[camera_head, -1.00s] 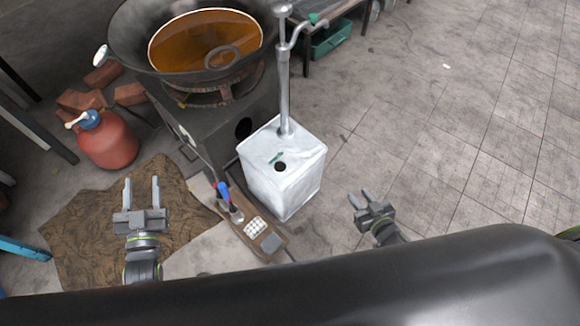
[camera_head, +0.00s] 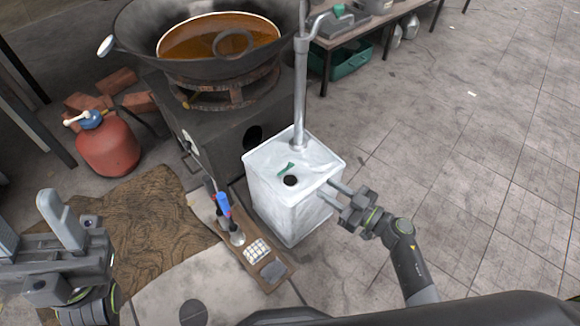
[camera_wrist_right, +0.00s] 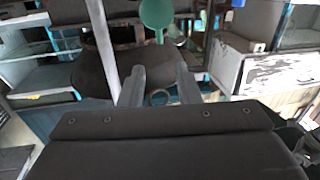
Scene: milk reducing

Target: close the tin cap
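The tin (camera_head: 290,190) is a white, box-shaped can with a dark round hole (camera_head: 291,180) in its top. A small green piece (camera_head: 286,168), which looks like the cap, lies on the top beside the hole. A metal pump pipe (camera_head: 300,95) rises from the tin's back corner. My right gripper (camera_head: 332,192) is open and empty at the tin's right side, its fingers pointing at the upper right edge; I cannot tell whether they touch it. Its two spread fingers also show in the right wrist view (camera_wrist_right: 160,88). My left gripper (camera_head: 28,215) is open and empty at the lower left.
A wok of orange liquid (camera_head: 215,38) sits on a dark stove behind the tin. A wooden board with tools (camera_head: 262,278) lies left of the tin. A red sprayer (camera_head: 107,145) and brown cloth (camera_head: 150,225) are further left.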

